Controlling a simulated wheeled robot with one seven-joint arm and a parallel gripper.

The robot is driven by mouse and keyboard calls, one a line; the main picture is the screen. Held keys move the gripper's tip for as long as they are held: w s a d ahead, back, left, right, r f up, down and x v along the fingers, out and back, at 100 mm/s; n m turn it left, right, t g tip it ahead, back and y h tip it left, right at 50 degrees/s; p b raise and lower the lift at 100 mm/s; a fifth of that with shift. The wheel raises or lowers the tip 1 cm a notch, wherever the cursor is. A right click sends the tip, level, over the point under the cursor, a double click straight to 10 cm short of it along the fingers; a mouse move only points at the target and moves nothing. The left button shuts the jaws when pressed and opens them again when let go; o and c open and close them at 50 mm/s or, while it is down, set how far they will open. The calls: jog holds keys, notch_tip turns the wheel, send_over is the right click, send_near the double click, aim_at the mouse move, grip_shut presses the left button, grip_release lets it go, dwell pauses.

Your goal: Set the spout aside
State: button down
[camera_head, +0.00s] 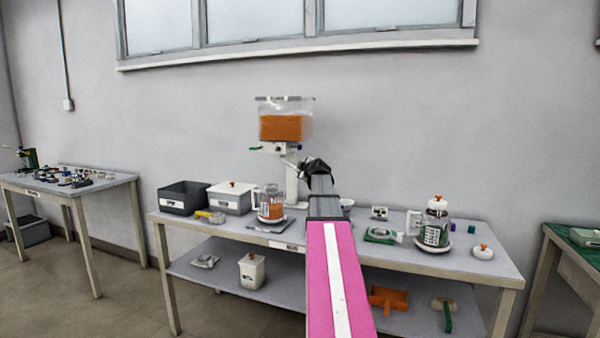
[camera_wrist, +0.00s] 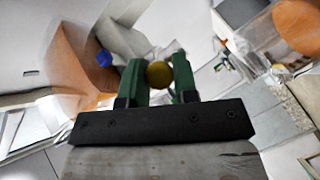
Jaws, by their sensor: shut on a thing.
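My gripper (camera_wrist: 158,76) has green fingers, shut on a small round olive-yellow piece (camera_wrist: 158,73) in the wrist view. I cannot tell from its visible end whether this piece is the spout. In the head view, my dark wrist is beside the stand of the clear dispenser (camera_head: 283,128), above the workbench. The dispenser holds orange contents. The fingers and the held piece cannot be made out in the head view. No separate spout can be made out on the bench.
The workbench (camera_head: 460,262) holds a black bin (camera_head: 184,198), a lidded white box (camera_head: 230,199), a jar with orange contents (camera_head: 271,205), a jar with green contents (camera_head: 433,228) and a white lid (camera_head: 482,252). Some bare bench shows at the front right.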

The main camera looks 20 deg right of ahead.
jog(key=shift+w+d, duration=0.2)
jog(key=shift+w, duration=0.05)
dwell(0.3)
jog(key=c, duration=0.9)
grip_release()
jog(key=shift+f, duration=0.1)
jog(key=v, duration=1)
jog(key=shift+s+d, duration=0.15)
jog(key=shift+s, duration=0.2)
